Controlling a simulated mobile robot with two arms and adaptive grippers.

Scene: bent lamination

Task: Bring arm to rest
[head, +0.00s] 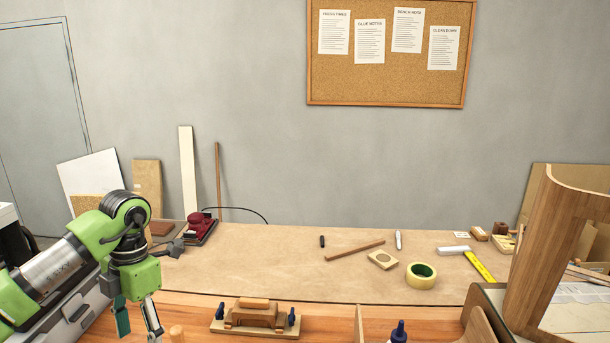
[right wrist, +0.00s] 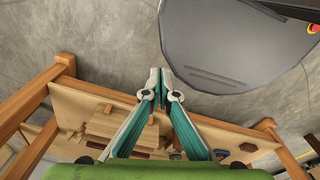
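In the head view my left arm reaches in from the left, and its green-and-black gripper (head: 137,318) points down over the front left of the bench. Its two fingers are apart with nothing seen between them; the tips are near the bottom edge of the picture. My right arm is not in the head view. In the right wrist view my right gripper (right wrist: 160,84) has its fingertips together, with nothing seen held. It is in front of the bench's wooden frame (right wrist: 104,93), above the grey floor.
On the bench top (head: 270,265) lie a tape roll (head: 421,274), a wood stick (head: 355,250), a yellow-ended square (head: 480,266) and a red sander (head: 200,227). A wooden clamp-like tool (head: 255,316) stands in front. A bent wood panel (head: 540,250) rises at right. The bench's middle left is clear.

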